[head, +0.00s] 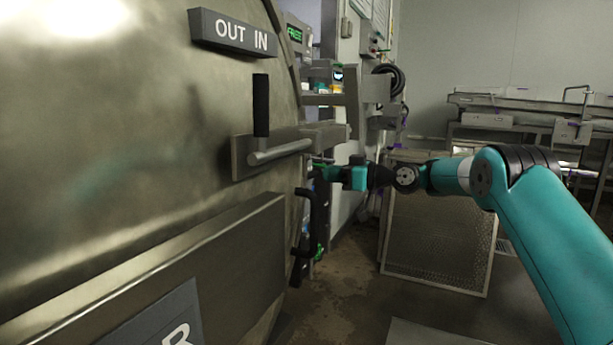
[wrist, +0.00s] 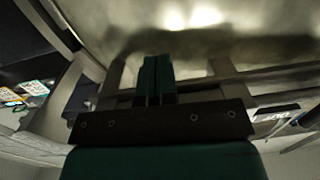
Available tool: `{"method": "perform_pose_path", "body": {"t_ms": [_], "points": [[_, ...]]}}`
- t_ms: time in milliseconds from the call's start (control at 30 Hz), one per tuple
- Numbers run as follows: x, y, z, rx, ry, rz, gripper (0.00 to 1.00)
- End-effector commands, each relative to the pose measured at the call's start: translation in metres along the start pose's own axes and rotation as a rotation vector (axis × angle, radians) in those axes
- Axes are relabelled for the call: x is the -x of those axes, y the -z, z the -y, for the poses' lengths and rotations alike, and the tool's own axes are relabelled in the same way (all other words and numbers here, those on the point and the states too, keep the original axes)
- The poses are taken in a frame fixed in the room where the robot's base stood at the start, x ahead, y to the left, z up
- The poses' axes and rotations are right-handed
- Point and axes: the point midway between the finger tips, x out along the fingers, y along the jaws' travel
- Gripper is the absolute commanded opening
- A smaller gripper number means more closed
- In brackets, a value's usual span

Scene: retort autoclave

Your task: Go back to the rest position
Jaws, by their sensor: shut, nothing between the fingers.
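My gripper (head: 322,174) is at the end of my teal arm, which reaches in from the right in the head view. It is close to the right edge of the big metal autoclave door, just below the latch bar. In the wrist view my gripper (wrist: 158,64) has its two teal fingers side by side and shut, with nothing between them. The door surface (wrist: 200,25) lies beyond the fingertips. I cannot tell whether the fingers touch anything.
The metal door (head: 120,130) fills the left, with a black-gripped handle (head: 261,105) and an "OUT IN" sign (head: 233,32). A black bar handle (head: 305,225) is below my gripper. A perforated panel (head: 438,238) stands beneath my arm. A metal bench (head: 520,110) is behind right.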

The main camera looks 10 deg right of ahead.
Motion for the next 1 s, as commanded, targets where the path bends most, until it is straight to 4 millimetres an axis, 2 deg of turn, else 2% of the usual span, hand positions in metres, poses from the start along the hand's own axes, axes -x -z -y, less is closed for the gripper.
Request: {"method": "perform_pose_path", "body": {"t_ms": [33,167,333,467,567,667,733,800,900,1000], "points": [[0.016,-0.003,-0.006,-0.006,-0.007,-0.002,0.0],[0.029,-0.002,-0.005,-0.002,-0.004,0.003,0.0],[0.019,0.002,0.013,-0.002,0.011,0.034,0.0],[0.004,0.013,0.051,-0.048,0.033,0.137,0.0],[0.0,0.019,0.102,-0.116,0.049,0.279,0.0],[0.006,0.016,0.17,-0.19,0.058,0.453,0.0],[0.018,0.009,0.22,-0.235,0.058,0.579,0.0],[0.039,-0.001,0.27,-0.279,0.052,0.703,0.0],[0.079,-0.019,0.327,-0.331,0.034,0.859,0.0],[0.117,-0.038,0.371,-0.368,0.013,0.985,0.0]]}}
